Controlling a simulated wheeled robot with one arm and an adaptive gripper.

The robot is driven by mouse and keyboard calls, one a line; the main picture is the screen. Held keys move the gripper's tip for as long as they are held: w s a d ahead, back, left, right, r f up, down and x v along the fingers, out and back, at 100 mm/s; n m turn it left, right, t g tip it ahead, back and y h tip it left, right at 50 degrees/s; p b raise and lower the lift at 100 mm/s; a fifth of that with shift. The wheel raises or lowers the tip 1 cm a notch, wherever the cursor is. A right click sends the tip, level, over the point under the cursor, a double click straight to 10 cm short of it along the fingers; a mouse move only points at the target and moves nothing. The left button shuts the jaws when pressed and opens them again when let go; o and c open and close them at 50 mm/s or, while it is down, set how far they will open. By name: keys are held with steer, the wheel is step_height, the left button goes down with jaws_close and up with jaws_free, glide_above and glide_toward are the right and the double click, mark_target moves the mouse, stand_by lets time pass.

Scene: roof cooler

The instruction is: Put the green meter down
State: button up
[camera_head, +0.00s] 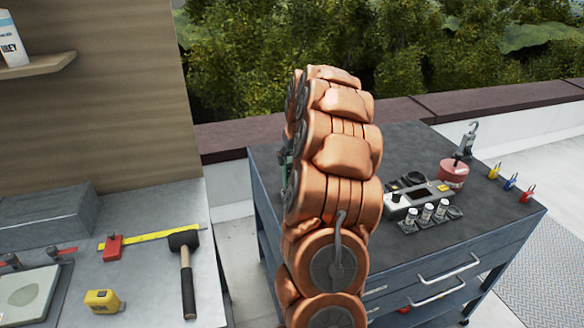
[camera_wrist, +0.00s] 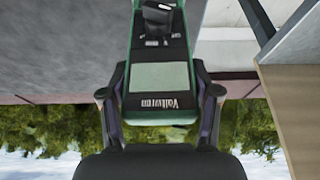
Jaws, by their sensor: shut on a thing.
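The green meter (camera_wrist: 160,78) is a dark-faced handheld unit with a green edge, a pale panel with upside-down lettering, and a black knob. In the wrist view my gripper (camera_wrist: 160,93) is shut on it, one finger at each side. In the head view my orange arm hides most of the meter and the gripper; only a green sliver (camera_head: 286,158) shows at the arm's left edge, over the dark cart top (camera_head: 400,140). I cannot tell the gap between the meter and the cart top.
On the cart's right are a black tray with small bottles (camera_head: 427,213), a red round can (camera_head: 453,173), a hook scale (camera_head: 467,138) and several coloured padlocks (camera_head: 510,182). The cart's back middle looks clear. The left bench holds a mallet (camera_head: 186,270) and tape measure (camera_head: 103,300).

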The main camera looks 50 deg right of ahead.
steer(key=shift+f+p, duration=0.65)
steer(key=shift+f, duration=1.5)
steer(key=o, duration=1.6)
steer(key=b+v, duration=0.3)
steer(key=v, duration=0.9)
steer(key=shift+a, duration=0.15)
